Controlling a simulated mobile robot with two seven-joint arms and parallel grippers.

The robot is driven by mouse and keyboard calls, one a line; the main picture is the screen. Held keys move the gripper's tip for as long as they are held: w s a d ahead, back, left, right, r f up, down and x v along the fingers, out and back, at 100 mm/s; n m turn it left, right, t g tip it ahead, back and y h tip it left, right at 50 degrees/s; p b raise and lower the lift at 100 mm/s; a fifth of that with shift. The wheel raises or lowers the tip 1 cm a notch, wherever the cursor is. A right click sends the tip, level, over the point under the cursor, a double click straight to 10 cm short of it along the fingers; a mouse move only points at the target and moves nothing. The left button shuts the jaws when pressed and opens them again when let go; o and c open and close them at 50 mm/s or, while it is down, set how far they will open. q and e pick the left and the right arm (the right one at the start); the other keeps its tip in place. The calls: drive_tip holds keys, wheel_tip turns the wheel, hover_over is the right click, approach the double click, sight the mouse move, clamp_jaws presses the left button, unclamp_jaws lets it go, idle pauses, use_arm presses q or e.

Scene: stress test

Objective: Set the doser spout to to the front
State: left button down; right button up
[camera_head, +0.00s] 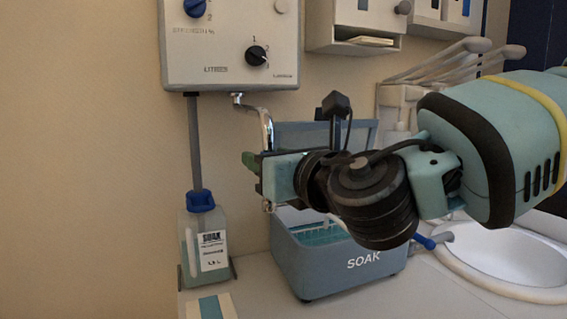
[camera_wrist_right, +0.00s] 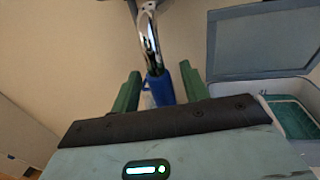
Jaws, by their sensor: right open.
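The doser (camera_head: 230,45) is a white wall box with knobs. Its chrome spout (camera_head: 265,122) leaves the underside, bends right and drops behind my right gripper in the head view. My right gripper (camera_head: 252,168) is in front of the lower spout. In the right wrist view, its two green fingers (camera_wrist_right: 160,88) are apart. The chrome spout (camera_wrist_right: 149,40) comes down from the top toward the gap between them. A blue part (camera_wrist_right: 166,88) shows in that gap; I cannot tell what it belongs to. No grip on the spout shows. My left gripper is out of view.
A bottle with a blue collar (camera_head: 201,202) stands left under a grey tube (camera_head: 195,145). An open blue SOAK box (camera_head: 335,270) sits below my right gripper. A white sink (camera_head: 510,255) is at right. Shelves (camera_head: 350,30) hang above.

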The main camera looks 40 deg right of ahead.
drive_tip(key=s+b, duration=0.5)
drive_tip(key=s, duration=0.2)
drive_tip(key=shift+a, duration=0.15)
idle(0.7)
